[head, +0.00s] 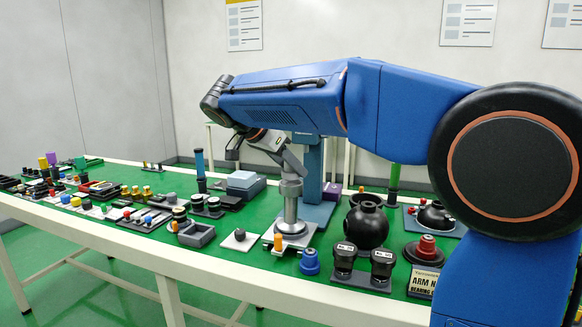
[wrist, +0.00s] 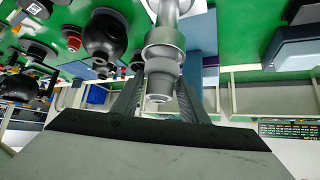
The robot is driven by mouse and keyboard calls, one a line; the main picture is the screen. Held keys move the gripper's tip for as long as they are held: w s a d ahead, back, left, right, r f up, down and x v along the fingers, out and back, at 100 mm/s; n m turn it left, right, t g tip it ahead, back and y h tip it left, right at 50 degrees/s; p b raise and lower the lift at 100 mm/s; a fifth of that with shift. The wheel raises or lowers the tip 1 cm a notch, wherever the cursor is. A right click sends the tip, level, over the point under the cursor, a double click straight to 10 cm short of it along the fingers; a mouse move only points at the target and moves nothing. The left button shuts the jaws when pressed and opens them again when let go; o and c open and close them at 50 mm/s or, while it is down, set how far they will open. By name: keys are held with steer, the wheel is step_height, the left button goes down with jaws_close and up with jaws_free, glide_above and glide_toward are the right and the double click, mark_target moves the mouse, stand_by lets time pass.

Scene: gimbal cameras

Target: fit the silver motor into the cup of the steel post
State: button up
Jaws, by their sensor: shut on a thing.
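The steel post (head: 291,208) stands upright on a round base on the green table in the head view. Its wider cup (head: 291,187) is at the top. In the wrist view the post (wrist: 168,14) comes in from the top edge, with the cup (wrist: 164,42) as a wider ring. The silver motor (wrist: 160,80) is between the fingers of my gripper (wrist: 158,96), which is shut on it. The motor is in line with the cup and meets it in the picture; I cannot tell how deep it sits. In the head view my gripper (head: 290,168) is right above the cup and mostly hides the motor.
A black sphere-shaped housing (head: 366,226) and black jars (head: 344,258) stand right of the post. A blue knob (head: 310,261) and an orange-topped part (head: 278,242) are in front. A grey box (head: 246,182) is behind left. Many small parts crowd the table's left.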

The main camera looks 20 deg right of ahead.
steer(key=shift+f, duration=0.55)
stand_by(0.6)
steer(key=shift+r, duration=0.3)
steer(key=shift+f, duration=0.5)
stand_by(3.9)
steer(key=shift+r, duration=0.25)
steer(key=shift+r, duration=0.25)
stand_by(1.7)
